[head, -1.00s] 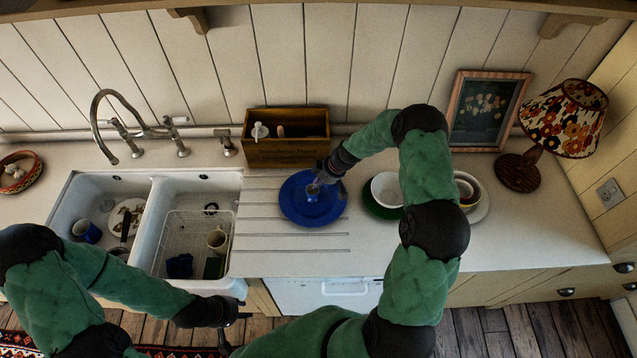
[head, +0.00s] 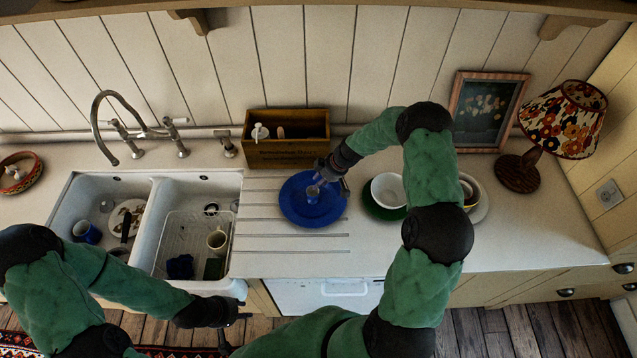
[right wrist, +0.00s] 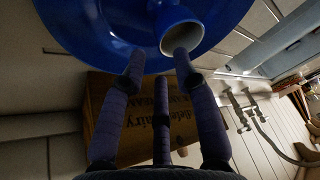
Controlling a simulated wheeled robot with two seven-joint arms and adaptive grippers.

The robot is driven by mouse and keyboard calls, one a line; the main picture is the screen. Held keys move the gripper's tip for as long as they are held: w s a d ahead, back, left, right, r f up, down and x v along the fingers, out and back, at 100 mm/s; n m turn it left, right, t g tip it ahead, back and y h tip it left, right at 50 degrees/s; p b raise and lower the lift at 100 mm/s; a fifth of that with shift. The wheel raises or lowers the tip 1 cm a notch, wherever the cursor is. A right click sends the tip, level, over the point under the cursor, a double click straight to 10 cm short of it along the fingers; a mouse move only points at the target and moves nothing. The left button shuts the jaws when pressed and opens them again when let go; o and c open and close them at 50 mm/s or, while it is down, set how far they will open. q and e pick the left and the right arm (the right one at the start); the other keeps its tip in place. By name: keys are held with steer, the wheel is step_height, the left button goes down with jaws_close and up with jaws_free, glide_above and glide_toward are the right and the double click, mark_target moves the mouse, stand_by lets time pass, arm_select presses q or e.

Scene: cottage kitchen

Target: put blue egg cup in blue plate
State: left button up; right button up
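The blue plate (head: 294,212) lies on the ribbed drainboard right of the sink. My right gripper (head: 326,179) is just behind and above the cup. In the right wrist view its fingers (right wrist: 158,64) are spread and the egg cup (right wrist: 179,31) sits beyond the tips on the blue plate (right wrist: 95,28). One fingertip overlaps the cup's rim; whether it touches is unclear. My left gripper (head: 238,322) hangs low in front of the counter, its fingers too small to read.
A wooden box (head: 290,152) stands behind the plate. A white bowl (head: 387,189) on a green plate (head: 378,211) is close on the right, with stacked bowls beyond. The sink (head: 155,250) with dishes is left. The counter's right front is clear.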

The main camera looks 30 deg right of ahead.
steer(key=b+v, duration=0.1)
steer(key=v, duration=0.9)
steer(key=shift+s+r, duration=0.1)
